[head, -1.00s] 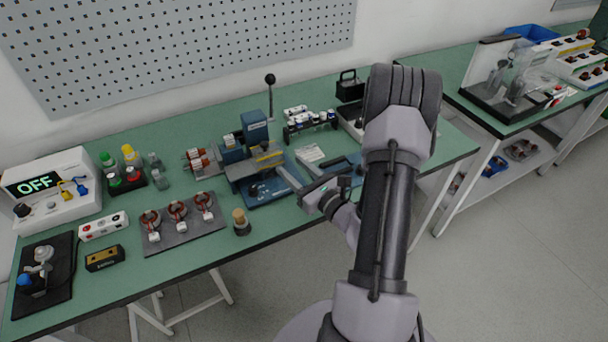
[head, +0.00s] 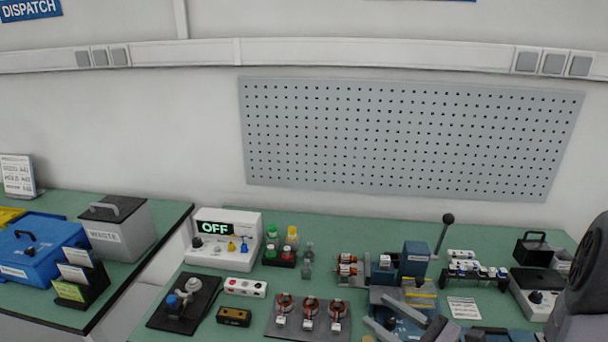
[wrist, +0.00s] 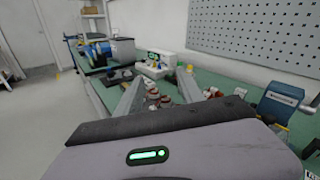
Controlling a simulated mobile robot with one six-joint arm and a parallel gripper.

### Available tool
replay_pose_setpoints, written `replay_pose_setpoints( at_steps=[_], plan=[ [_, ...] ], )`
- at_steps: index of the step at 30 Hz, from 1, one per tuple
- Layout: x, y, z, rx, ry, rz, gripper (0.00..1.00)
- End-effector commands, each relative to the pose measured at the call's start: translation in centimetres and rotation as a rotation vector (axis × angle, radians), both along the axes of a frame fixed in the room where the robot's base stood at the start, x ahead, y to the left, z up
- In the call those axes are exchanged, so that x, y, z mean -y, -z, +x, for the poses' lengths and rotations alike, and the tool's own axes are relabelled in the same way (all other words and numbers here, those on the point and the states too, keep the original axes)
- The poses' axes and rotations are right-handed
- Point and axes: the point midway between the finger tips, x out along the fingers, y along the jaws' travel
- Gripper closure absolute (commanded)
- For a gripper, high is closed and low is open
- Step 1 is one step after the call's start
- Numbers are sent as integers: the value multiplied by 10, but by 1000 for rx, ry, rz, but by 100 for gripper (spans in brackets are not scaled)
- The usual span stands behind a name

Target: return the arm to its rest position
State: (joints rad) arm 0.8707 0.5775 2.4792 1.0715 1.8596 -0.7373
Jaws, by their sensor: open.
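My gripper (head: 376,309) is at the bottom of the head view, with its two grey fingers apart in front of the blue bench machine (head: 416,260). In the wrist view my gripper (wrist: 160,78) is open, with nothing between its fingers. The fingers point along the green bench toward the stator parts (wrist: 153,98) and the white box. Part of my arm (head: 585,290) shows at the right edge of the head view; the rest is out of frame.
The green bench (head: 340,230) holds a white box reading OFF (head: 225,238), bottles (head: 282,245) and a plate of several stators (head: 308,318). A tall black-knobbed lever (head: 446,220) stands by the machine. Left are a blue case (head: 40,250) and a grey bin (head: 118,228).

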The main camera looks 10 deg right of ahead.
Motion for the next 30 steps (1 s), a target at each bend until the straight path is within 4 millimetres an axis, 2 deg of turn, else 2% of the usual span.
replay_pose_setpoints(
  at_steps=[1, 2, 3, 4, 6, 8, 9, 12, 15, 19, 30],
  plan=[
    [-46, -19, -11, 13, -183, -109, 55],
    [-75, -26, -25, 13, -308, -187, 55],
    [-111, -32, -49, 13, -481, -321, 55],
    [-133, -34, -70, 17, -611, -441, 55],
    [-159, -31, -117, 36, -854, -752, 55],
    [-160, -29, -145, 76, -991, -1036, 55],
    [-153, -30, -156, 114, -1041, -1220, 55],
    [-133, -47, -161, 232, -1056, -1605, 55],
    [-121, -69, -157, 333, -1003, -1837, 55],
    [-116, -82, -154, 381, -962, -1941, 55],
    [-115, -82, -154, 379, -961, -1940, 55]
  ],
)
